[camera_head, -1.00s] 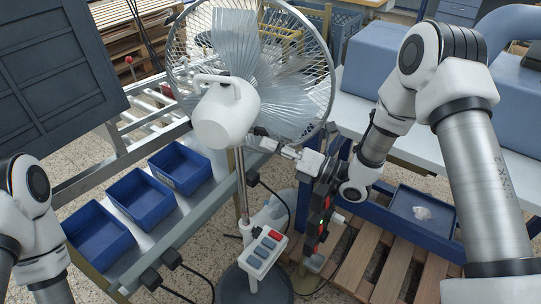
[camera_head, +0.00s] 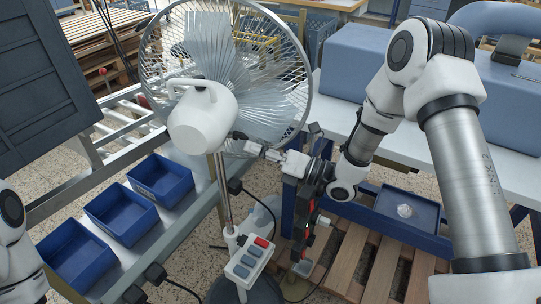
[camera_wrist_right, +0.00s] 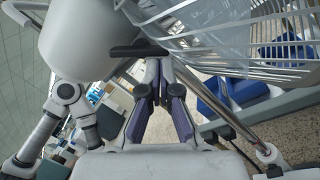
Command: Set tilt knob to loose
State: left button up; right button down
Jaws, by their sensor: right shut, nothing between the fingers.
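The white pedestal fan stands in the middle of the head view, with its motor housing (camera_head: 203,116) on a metal pole. A dark tilt knob (camera_head: 238,135) shows beside the housing, small in this view. In the right wrist view it appears as a dark bar (camera_wrist_right: 138,49) just beyond the fingertips. My right gripper (camera_head: 248,145) reaches in from the right at the knob. Its fingers (camera_wrist_right: 159,64) are shut with nothing between them; I cannot tell whether they touch the knob. My left arm shows at the left edge, its gripper out of view.
The wire fan cage (camera_head: 290,90) is close to my right gripper. A button panel (camera_head: 250,258) sits low on the pole. Blue bins (camera_head: 120,212) line the left bench. A pallet (camera_head: 350,262) and a blue tray (camera_head: 428,212) are at right.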

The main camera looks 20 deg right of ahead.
jog(key=v, duration=1.1)
notch_tip(320, 180, down, 6)
jog(key=s+a+m+h+b, duration=0.1)
jog(key=a+m+b, duration=0.1)
jog(key=b, duration=0.7)
jog(key=w+a+r+n+y+b, duration=0.1)
jog(key=w+a+r+b, duration=0.2)
jog(key=w+a+r, duration=0.4)
jog(key=shift+w+r+n+b, duration=0.3)
jog(key=shift+w+r+n, duration=0.15)
jog(key=shift+w, duration=0.35)
